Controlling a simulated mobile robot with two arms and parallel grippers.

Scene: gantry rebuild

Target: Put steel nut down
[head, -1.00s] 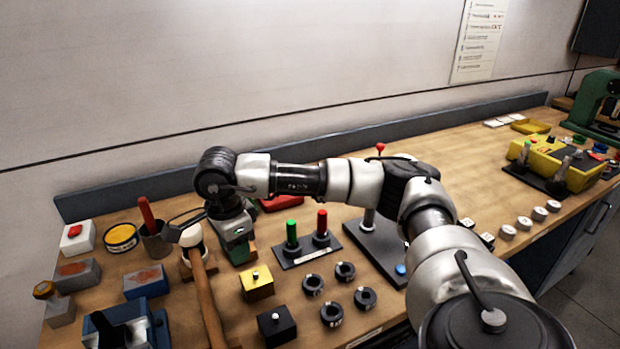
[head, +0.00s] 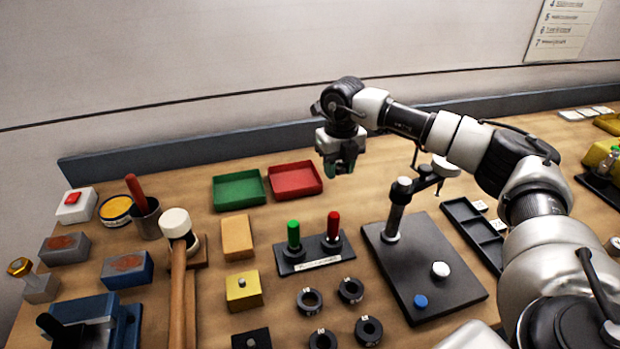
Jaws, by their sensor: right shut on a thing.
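My right gripper (head: 341,164) points down over the back of the bench, just right of the red tray (head: 296,193). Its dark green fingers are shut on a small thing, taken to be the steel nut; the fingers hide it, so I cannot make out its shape. The green tray (head: 240,203) stands left of the red one, and both look empty. My left gripper is not in view.
A block with a green and a red peg (head: 310,264) stands in front of the trays. Right of it is a dark plate (head: 450,285) with a post. Several black rings (head: 310,301) lie in front. A mallet (head: 177,285) lies at left.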

